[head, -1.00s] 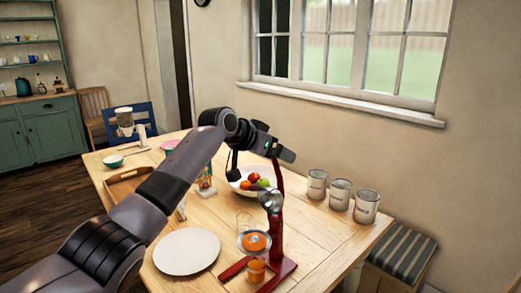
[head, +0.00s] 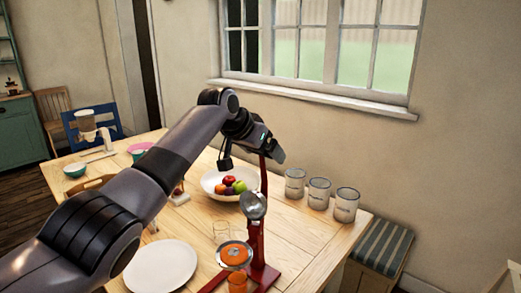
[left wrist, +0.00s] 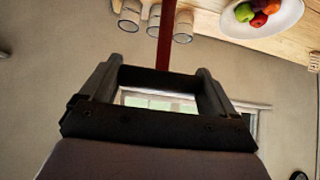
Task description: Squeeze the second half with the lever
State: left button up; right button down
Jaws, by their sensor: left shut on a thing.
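A red juice press (head: 259,236) stands on the table, with its lever (head: 263,176) pointing up. Its round metal press head (head: 253,206) hangs above a metal dish holding an orange half (head: 236,255), with a clear gap between them. A glass of orange juice (head: 237,284) stands below the dish. My left gripper (head: 271,149) is shut at the lever's upper end. In the left wrist view the red lever (left wrist: 166,42) runs up from between the fingers of that gripper (left wrist: 161,76). My right gripper is not in view.
The table right of the press is clear.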

pick_arm(q)
jog(key=shift+s+f, duration=0.1)
jog(key=shift+f, duration=0.35)
jog(key=o, duration=1.2)
jog(key=shift+d, duration=0.1)
jog(key=shift+r, duration=0.15)
jog(key=shift+s+a+r+b, duration=0.25)
jog(key=shift+r+b, duration=0.1)
jog(key=shift+r, duration=0.1)
jog(key=shift+b+v, duration=0.85)
jog(key=shift+v, duration=1.95)
